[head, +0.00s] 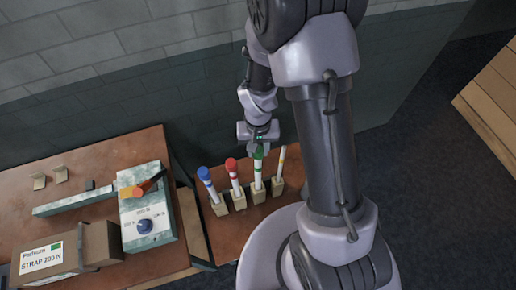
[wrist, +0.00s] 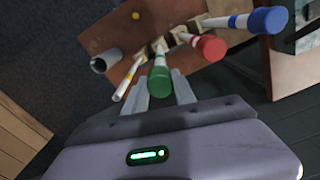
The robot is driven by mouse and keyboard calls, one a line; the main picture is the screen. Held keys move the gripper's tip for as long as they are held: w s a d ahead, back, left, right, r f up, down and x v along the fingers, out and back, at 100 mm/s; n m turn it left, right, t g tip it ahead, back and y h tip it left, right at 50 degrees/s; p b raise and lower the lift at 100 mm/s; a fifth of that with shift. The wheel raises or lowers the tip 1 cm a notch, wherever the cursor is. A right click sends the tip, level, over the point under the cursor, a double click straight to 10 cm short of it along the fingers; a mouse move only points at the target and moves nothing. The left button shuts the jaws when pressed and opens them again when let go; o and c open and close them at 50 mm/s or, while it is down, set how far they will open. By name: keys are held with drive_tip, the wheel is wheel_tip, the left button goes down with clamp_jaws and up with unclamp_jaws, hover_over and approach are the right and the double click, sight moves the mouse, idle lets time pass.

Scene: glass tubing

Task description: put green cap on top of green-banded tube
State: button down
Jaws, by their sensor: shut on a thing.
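The green cap (head: 259,153) is at the top of the white green-banded tube (head: 258,174), which stands in a small wooden block. In the wrist view the green cap (wrist: 159,86) lies between the two fingers of my gripper (wrist: 160,80), with the tube (wrist: 160,58) in line behind it. My gripper (head: 258,147) is shut on the cap from above. The cap looks in line with the tube; I cannot tell whether it is fully seated.
A red-capped tube (head: 235,180) and a blue-capped tube (head: 210,186) stand to the left. An uncapped yellow-banded tube (head: 281,163) stands close on the right. A yellow cap (wrist: 137,15) and a grey cylinder (wrist: 103,63) show in the wrist view. A bench with apparatus (head: 147,215) is at left.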

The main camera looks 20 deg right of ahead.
drive_tip(key=shift+f+b, duration=1.25)
drive_tip(key=shift+b, duration=0.15)
idle(0.5)
idle(0.4)
drive_tip(key=shift+c, duration=2)
unclamp_jaws()
drive_tip(key=shift+r, duration=0.15)
drive_tip(key=shift+r+p, duration=2.9)
drive_tip(key=shift+r, duration=1.05)
